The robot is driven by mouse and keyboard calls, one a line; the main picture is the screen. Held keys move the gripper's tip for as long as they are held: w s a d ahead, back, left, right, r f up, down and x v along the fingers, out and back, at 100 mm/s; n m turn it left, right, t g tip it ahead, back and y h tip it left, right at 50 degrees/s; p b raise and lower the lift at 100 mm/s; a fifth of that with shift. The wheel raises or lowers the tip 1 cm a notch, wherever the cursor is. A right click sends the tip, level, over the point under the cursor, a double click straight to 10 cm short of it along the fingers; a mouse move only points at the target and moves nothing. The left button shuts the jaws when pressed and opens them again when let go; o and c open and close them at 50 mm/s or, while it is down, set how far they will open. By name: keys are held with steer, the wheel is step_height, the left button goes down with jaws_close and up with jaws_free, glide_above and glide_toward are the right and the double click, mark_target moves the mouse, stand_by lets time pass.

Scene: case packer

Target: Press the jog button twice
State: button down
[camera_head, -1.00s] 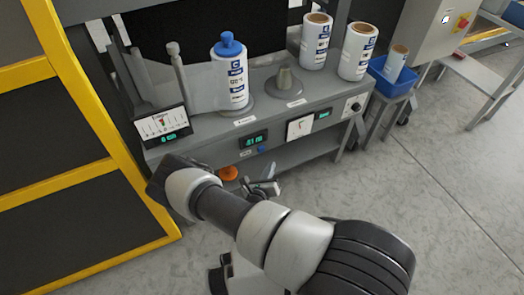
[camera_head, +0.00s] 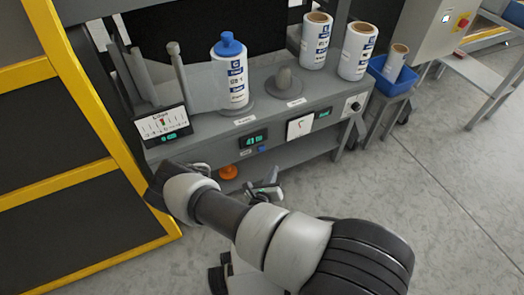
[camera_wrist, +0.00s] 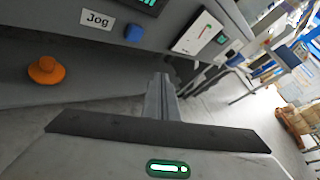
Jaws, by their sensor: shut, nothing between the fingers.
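The jog button is a blue knob-like button (camera_wrist: 134,33) just right of the white "Jog" label (camera_wrist: 97,19) on the grey front panel. In the head view the blue button (camera_head: 262,149) sits under a green-lit display. My gripper (camera_wrist: 161,82) is shut and empty, its fingers pointing at the panel from below and to the right of the button in the wrist view. It appears apart from the button. In the head view my gripper (camera_head: 272,180) is small and partly hidden by my arm.
An orange mushroom-shaped knob (camera_wrist: 46,70) is left of my gripper, below the label. A white dial (camera_head: 300,127) is right of the button. A bottle with a blue cap (camera_head: 232,75) and white label rolls (camera_head: 357,52) stand on the machine top. A yellow frame (camera_head: 100,130) is at left.

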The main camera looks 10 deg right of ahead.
steer(key=w+a+b, duration=0.1)
steer(key=w+b, duration=0.2)
steer(key=w, duration=0.4)
steer(key=shift+a, duration=0.4)
steer(key=shift+w, duration=0.15)
stand_by(1.5)
steer(key=shift+w+a, duration=0.15)
steer(key=shift+w, duration=0.15)
steer(key=shift+w+a+b, duration=0.1)
steer(key=shift+w+b, duration=0.25)
steer(key=shift+w, duration=0.15)
stand_by(0.8)
steer(key=shift+s+d+p, duration=0.2)
steer(key=shift+s+p, duration=0.35)
steer(key=shift+s, duration=0.35)
steer(key=shift+s+d+p, duration=0.2)
steer(key=shift+s+p, duration=0.25)
steer(key=shift+s, duration=0.35)
steer(key=shift+s+d+p, duration=0.25)
steer(key=shift+s+p, duration=0.15)
steer(key=shift+s, duration=0.4)
steer(key=shift+s+d+p, duration=0.2)
steer(key=shift+s+p, duration=0.25)
steer(key=shift+s, duration=0.35)
